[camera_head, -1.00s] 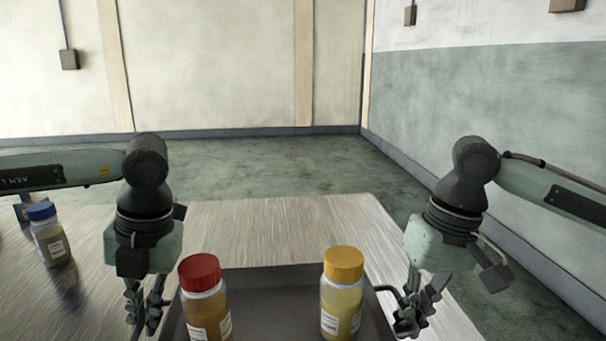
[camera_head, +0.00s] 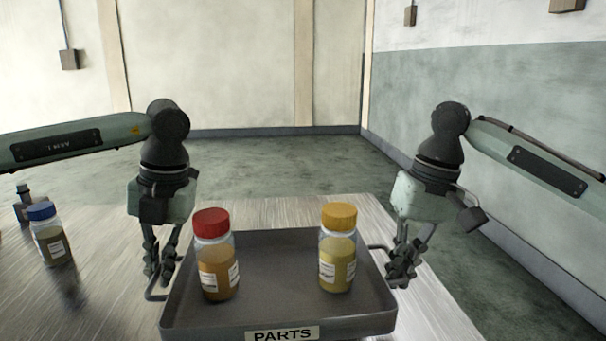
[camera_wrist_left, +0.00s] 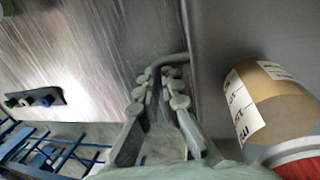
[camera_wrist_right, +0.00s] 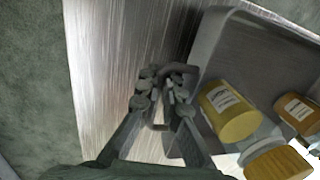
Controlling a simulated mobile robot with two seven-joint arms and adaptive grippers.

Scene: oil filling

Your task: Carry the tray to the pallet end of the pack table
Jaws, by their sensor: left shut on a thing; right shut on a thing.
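The dark grey tray (camera_head: 282,262) with a PARTS label sits in front of me in the head view, over the metal pack table (camera_head: 330,212). A red-capped bottle (camera_head: 216,262) stands in its left part and a yellow-capped bottle (camera_head: 338,255) in its right part, both upright. My left gripper (camera_head: 160,270) is shut on the tray's left handle, also seen in the left wrist view (camera_wrist_left: 165,75). My right gripper (camera_head: 400,270) is shut on the right handle, also seen in the right wrist view (camera_wrist_right: 165,90). I cannot tell whether the tray's underside touches the table.
A blue-capped bottle (camera_head: 52,240) stands on the table at the left, with a small dark object (camera_head: 25,205) behind it. Bare table lies beyond the tray. The table's right edge runs close to my right gripper. No pallet is recognisable.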

